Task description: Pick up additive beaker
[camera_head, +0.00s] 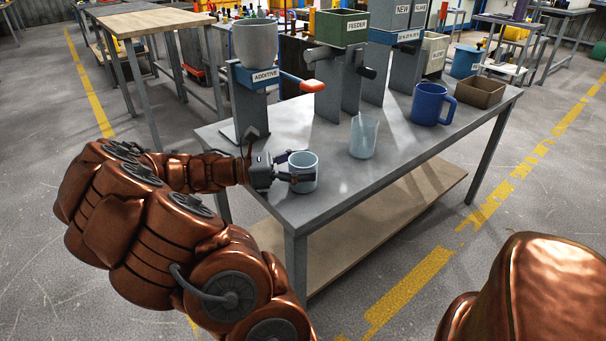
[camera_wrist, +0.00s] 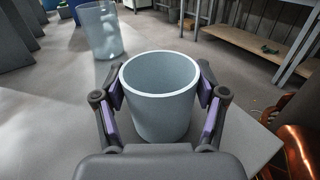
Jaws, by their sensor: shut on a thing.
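The additive beaker (camera_head: 303,171) is a pale grey-blue, open-topped cup near the front left corner of the grey table. It stands upright and also fills the middle of the wrist view (camera_wrist: 160,105), where it looks empty. My gripper (camera_head: 291,172) reaches it from the left. Its two fingers, with purple pads, are shut on the cup's opposite sides in the wrist view (camera_wrist: 160,112). I cannot tell whether the cup's base touches the table. The additive dispenser (camera_head: 265,77), with a grey hopper and an orange handle, stands behind it on the table.
A clear beaker (camera_head: 363,137) stands to the right on the grey table (camera_head: 330,190). Further right are a blue mug (camera_head: 432,104) and a brown open box (camera_head: 480,92). A feeder (camera_head: 342,28) with a green hopper stands at the back. The table's front edge is close to the cup.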

